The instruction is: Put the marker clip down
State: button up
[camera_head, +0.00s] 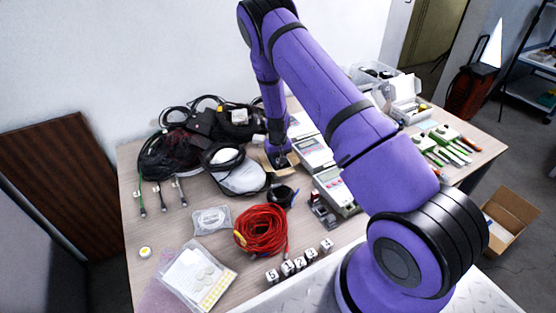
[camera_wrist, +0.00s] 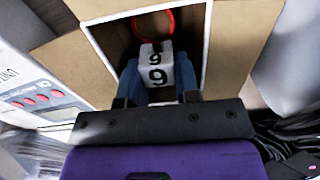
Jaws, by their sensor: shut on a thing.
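The marker clip (camera_wrist: 155,65) is a white block with black "9" figures, seen in the wrist view. My gripper (camera_wrist: 158,84) is shut on it, with a blue finger at each side. The clip is at the mouth of an open cardboard box (camera_wrist: 88,8), above its dark inside; I cannot tell if it touches the bottom. In the head view my gripper (camera_head: 281,160) points down at the small box (camera_head: 267,165), and the clip is hidden.
Several numbered white clips (camera_head: 300,263) stand near the table's front edge, by a red cable coil (camera_head: 261,230). Grey meters (camera_head: 313,153) stand right of the box. Black cables and bags (camera_head: 205,130) crowd its left. Bare tabletop (camera_head: 160,225) shows at the left.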

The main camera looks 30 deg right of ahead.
jog(key=o, duration=0.7)
jog(key=shift+f, duration=0.1)
